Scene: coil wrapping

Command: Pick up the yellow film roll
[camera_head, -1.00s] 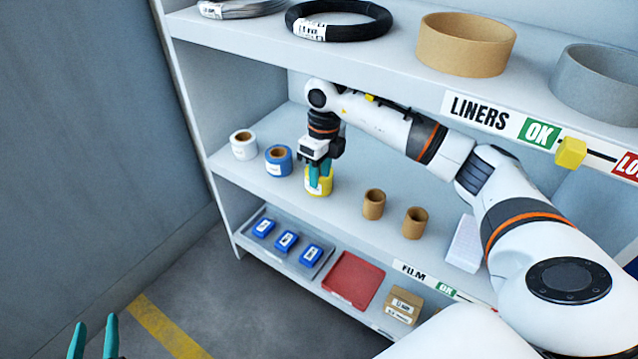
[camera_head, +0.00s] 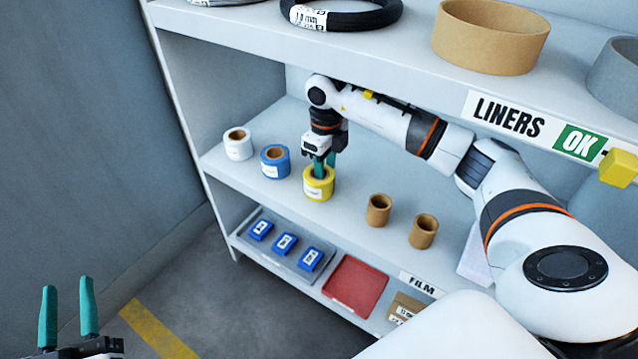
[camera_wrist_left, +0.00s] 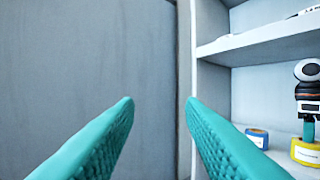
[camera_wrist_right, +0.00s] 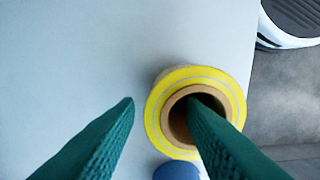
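The yellow film roll (camera_head: 318,189) stands upright on the middle shelf, with a white label and a brown core. My right gripper (camera_head: 325,168) points down at it from above, open. In the right wrist view, one finger of my right gripper (camera_wrist_right: 159,101) overlaps the core of the yellow film roll (camera_wrist_right: 236,101). The other finger is outside the ring, to its left, with a gap between. I cannot tell how deep the fingertips reach. My left gripper (camera_head: 67,283) is open and empty at the lower left, away from the shelf.
A blue roll (camera_head: 275,162) and a white roll (camera_head: 238,145) stand left of the yellow one. Two brown cores (camera_head: 379,210) (camera_head: 423,231) stand to the right. The upper shelf (camera_head: 400,60) overhangs my right arm. A red tray (camera_head: 354,285) lies below.

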